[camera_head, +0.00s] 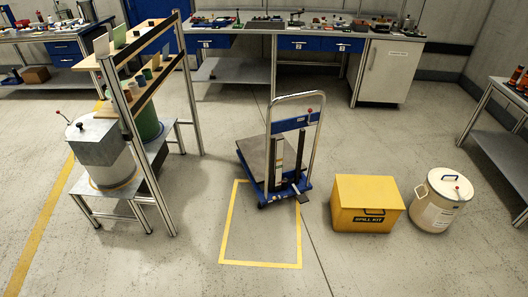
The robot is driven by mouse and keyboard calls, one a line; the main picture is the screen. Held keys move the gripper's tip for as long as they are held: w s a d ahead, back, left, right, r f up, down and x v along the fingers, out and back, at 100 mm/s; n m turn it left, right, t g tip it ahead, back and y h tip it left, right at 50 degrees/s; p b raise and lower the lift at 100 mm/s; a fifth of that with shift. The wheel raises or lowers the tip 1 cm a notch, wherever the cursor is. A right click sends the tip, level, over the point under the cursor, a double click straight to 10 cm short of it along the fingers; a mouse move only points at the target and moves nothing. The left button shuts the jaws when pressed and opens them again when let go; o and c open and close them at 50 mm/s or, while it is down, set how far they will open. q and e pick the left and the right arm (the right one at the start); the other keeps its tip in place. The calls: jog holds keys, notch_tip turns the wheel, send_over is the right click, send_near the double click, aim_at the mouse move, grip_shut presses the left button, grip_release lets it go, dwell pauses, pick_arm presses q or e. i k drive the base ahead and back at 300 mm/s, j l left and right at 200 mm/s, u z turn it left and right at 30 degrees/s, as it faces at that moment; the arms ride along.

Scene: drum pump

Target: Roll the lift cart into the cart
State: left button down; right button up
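The lift cart (287,158) stands on the floor near the middle of the head view. It has a blue frame, a flat grey platform and a tall silver push handle (297,97) facing me. It stands at an angle over the far end of a yellow rectangle (260,265) marked on the floor. Its near end is inside the outline, and its platform reaches past the far edge. The near part of the rectangle is bare floor. Neither of my grippers is in view.
A yellow spill kit box (365,203) and a cream lidded bin (441,199) stand to the right. A rack with drums (110,165) stands to the left. Workbenches (300,37) line the back, and another table (500,150) is at the right edge. The near floor is clear.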

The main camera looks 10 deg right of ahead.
aim_at(285, 189)
jog(key=i+j, duration=0.15)
jog(key=i, duration=0.4)
jog(key=i+j, duration=0.15)
jog(key=i, duration=0.35)
jog(key=i+j, duration=0.15)
jog(key=i, duration=0.4)
jog(key=i+j+z, duration=0.1)
jog(key=i, duration=0.45)
